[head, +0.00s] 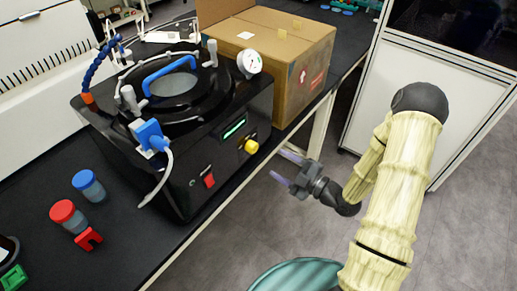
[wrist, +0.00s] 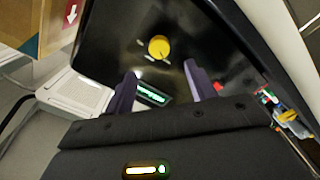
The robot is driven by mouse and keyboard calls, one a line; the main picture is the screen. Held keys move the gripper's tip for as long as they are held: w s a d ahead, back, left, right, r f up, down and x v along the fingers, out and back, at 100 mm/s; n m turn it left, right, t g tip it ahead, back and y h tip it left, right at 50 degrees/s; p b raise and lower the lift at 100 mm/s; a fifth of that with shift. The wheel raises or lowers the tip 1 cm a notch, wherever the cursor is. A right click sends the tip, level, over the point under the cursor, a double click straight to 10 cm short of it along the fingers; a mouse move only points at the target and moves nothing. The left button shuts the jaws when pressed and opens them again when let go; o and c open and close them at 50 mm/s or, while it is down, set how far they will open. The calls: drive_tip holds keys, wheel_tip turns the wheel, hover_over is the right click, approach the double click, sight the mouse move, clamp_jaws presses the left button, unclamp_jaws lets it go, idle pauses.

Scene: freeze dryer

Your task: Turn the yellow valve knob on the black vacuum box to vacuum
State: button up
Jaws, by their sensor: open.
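The black vacuum box (head: 180,130) stands on the dark bench in the head view. Its yellow valve knob (head: 251,147) is on the front face, right of a green-lit display (head: 234,128) and above a red switch (head: 209,181). My gripper (head: 285,168) is open and empty, in front of the box and to the right of the knob, apart from it. In the wrist view the yellow knob (wrist: 159,47) lies beyond the fingertips, roughly between them in line. The open gripper (wrist: 160,85) shows both purple fingers there. The knob's pointer direction is too small to read.
A cardboard box (head: 285,65) stands on the bench right behind the vacuum box. Blue-capped (head: 88,185) and red-capped (head: 68,216) jars stand at left. A teal round stool (head: 297,275) is on the floor below my arm.

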sight(256, 149)
drive_tip(key=p+x, duration=0.1)
drive_tip(key=x, duration=0.8)
drive_tip(key=shift+w+a+p, duration=0.15)
drive_tip(key=shift+w+p, duration=0.1)
drive_tip(key=shift+p, duration=0.05)
drive_tip(key=shift+c, duration=0.3)
drive_tip(key=c, duration=0.9)
